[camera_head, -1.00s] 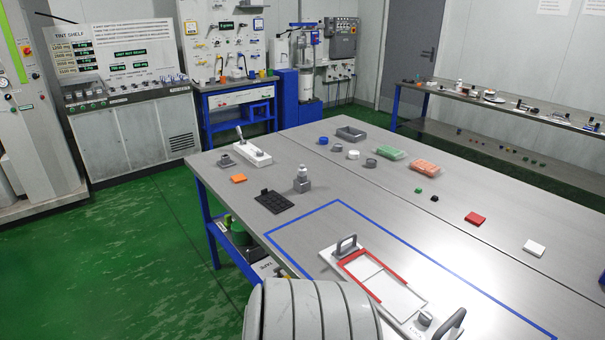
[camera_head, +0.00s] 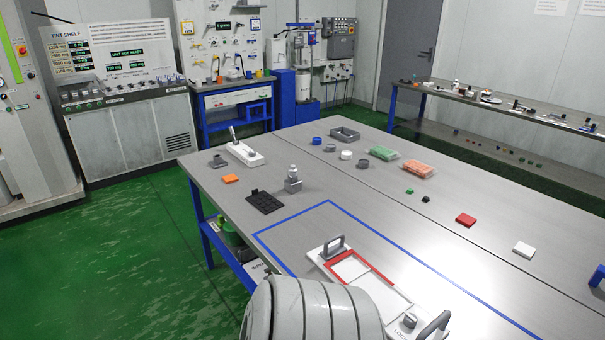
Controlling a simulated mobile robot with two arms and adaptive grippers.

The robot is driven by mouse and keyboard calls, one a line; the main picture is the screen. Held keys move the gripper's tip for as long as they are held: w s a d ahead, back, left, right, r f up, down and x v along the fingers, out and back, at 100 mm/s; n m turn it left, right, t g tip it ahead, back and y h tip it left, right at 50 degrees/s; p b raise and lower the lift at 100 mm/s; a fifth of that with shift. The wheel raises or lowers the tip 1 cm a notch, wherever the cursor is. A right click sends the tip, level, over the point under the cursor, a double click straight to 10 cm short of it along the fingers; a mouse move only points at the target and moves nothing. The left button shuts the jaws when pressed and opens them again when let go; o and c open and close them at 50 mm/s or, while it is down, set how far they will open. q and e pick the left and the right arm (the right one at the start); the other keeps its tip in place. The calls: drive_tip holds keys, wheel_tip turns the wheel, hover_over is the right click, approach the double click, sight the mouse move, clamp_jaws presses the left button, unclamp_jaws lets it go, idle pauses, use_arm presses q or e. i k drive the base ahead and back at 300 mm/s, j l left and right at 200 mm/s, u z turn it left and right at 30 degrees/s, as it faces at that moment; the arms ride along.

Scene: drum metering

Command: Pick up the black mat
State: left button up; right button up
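The black mat (camera_head: 265,202) lies flat on the metal table, near its left edge. It is a small dark rectangle with a pattern of shallow marks on its top. A grey stand with a metal piece (camera_head: 293,181) stands just to its right and behind it. A large grey ribbed rounded part, which looks like mine, fills the bottom middle of the view. Neither of my grippers is in view.
An orange block (camera_head: 230,178) and a white base with a lever (camera_head: 243,153) lie behind the mat. A blue taped outline (camera_head: 329,202) and a white tray with red edging and handles (camera_head: 327,250) are in front. The table's left edge is close to the mat.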

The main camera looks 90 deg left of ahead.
sight(266, 203)
drive_tip(key=i+u, duration=0.15)
drive_tip(key=u, duration=0.35)
drive_tip(key=i+u, duration=0.1)
drive_tip(key=u, duration=0.35)
